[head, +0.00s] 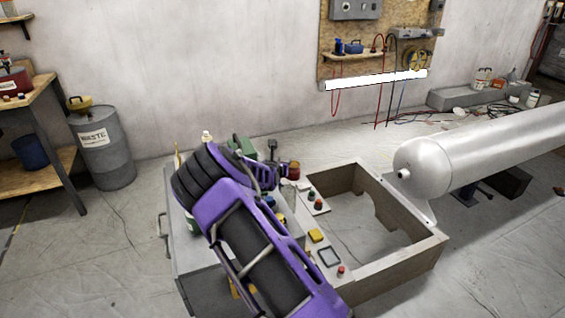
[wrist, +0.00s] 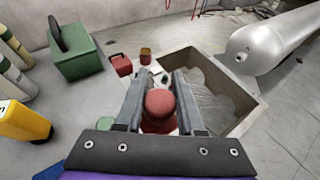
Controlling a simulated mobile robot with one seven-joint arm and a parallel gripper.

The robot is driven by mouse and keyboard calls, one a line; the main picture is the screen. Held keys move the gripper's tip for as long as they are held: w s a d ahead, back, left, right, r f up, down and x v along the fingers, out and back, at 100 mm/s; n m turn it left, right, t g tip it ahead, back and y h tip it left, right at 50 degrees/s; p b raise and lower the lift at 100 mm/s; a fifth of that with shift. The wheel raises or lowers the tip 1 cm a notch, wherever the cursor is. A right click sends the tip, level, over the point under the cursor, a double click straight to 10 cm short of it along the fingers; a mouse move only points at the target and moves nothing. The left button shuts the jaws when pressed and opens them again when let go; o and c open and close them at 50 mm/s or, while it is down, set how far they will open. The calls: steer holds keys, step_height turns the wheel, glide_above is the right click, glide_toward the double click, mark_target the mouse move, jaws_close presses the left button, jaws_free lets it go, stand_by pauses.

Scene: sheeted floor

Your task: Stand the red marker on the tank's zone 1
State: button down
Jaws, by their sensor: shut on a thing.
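The red marker (wrist: 158,103) has a rounded top and sits between the two fingers of my gripper (wrist: 159,80) in the wrist view. The fingers are shut on it. Its lower part is partly hidden by the gripper's body. In the head view my purple arm covers the marker, and I cannot make it out there. The tank (head: 470,150) is a long silver cylinder lying on its side at the right, apart from my gripper. It also shows at the upper right of the wrist view (wrist: 280,42). I cannot make out any zone marking on it.
An open wooden-walled frame (head: 405,262) stands between my arm and the tank. A waste drum (head: 103,145) stands at the back left.

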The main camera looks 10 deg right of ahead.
steer(key=s+a+f, duration=0.1)
steer(key=s, duration=1.4)
steer(key=s+a+f, duration=0.1)
steer(key=s+a, duration=0.1)
steer(key=s, duration=1.3)
steer(key=shift+f+m+g+h, duration=0.15)
steer(key=shift+m+g+h, duration=0.15)
steer(key=shift+m+h, duration=0.1)
